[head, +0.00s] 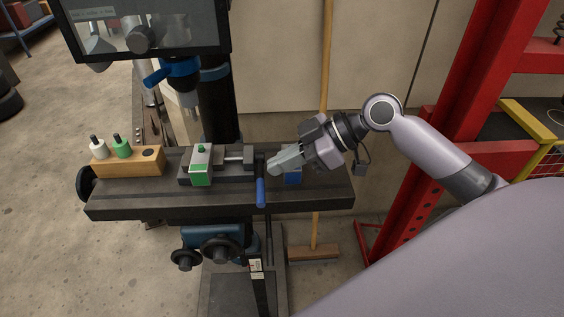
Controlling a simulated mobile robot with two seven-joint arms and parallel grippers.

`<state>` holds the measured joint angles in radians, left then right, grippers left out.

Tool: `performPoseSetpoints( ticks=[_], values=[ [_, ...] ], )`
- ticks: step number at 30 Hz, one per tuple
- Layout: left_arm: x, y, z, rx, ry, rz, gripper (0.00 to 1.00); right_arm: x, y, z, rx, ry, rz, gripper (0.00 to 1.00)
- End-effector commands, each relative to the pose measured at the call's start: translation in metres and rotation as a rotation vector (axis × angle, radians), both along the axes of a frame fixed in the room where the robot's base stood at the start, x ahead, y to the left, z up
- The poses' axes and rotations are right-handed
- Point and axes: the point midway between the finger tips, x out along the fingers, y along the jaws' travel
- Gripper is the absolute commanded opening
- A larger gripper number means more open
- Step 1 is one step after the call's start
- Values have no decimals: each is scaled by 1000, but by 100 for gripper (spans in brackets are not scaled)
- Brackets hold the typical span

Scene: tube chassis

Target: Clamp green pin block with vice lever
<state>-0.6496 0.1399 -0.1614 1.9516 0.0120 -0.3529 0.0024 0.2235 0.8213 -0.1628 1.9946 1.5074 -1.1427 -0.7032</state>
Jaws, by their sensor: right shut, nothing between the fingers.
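The green block (200,176) with a grey top sits in the vice (232,161) on the dark machine table. A small green and dark piece shows on its top. The vice lever (261,190) has a blue handle and hangs down at the right end of the vice, over the table's front edge. My right gripper (276,167) is shut and empty, with its fingertips close to the right of the lever's upper end. I cannot tell whether they touch it. My left gripper is not in view.
A wooden holder (130,163) with a white pin (98,148) and a green pin (121,147) stands at the table's left. A blue object (293,178) lies partly hidden below my right gripper. The drill press head (180,67) hangs above, and a red frame (455,110) stands at right.

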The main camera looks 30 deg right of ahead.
Motion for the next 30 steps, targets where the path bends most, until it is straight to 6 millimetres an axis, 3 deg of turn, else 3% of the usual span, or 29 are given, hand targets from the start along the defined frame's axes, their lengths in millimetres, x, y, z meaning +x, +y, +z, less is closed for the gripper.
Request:
performPoseSetpoints(
  ticks=[3,12,26,30],
  values=[
    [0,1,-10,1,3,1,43,-10,-23,9,-9,0,-5,0],
    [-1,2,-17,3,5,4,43,-27,-57,36,-5,0,-3,0],
    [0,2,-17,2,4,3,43,-33,-68,46,-3,0,-2,0],
    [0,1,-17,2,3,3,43,-36,-63,30,-19,29,-12,0]
  ],
)
